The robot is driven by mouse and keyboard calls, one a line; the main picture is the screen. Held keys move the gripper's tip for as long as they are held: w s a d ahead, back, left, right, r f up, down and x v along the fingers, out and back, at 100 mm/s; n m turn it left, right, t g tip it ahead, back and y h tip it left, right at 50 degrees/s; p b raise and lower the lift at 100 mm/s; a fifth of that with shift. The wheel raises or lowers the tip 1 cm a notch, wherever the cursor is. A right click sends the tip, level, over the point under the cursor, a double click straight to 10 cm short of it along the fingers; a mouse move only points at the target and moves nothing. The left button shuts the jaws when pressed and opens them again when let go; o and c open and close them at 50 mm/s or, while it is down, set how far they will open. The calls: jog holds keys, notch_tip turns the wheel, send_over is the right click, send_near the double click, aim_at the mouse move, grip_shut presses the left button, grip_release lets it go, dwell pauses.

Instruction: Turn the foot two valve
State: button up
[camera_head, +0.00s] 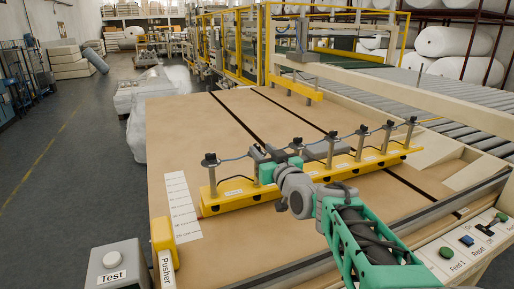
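A yellow bar (235,195) lies across the brown table and carries several upright metal posts with black tops and thin blue hoses. The leftmost post (210,172) stands clear. Another black top (297,143) shows just behind and right of my gripper. I cannot tell for certain which of these is the foot two valve, as its label is not readable. My gripper (268,155) is over the bar, between the leftmost post and the middle posts. My green and grey arm reaches it from the lower right. Its fingers are small and partly hidden, so I cannot see whether they are open or touching anything.
A grey Test box (115,262) and a yellow Pusher block (163,235) are at the lower left. A control panel (470,250) with green and blue buttons is at the lower right. The brown table (185,120) is clear behind the bar. A roller conveyor (430,105) runs beyond.

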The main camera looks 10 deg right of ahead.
aim_at(259, 147)
jog(key=w, duration=0.4)
jog(key=shift+w+a+p, duration=0.25)
jog(key=shift+a+p, duration=0.05)
jog(key=shift+a, duration=0.1)
jog(key=shift+c, duration=0.4)
grip_shut()
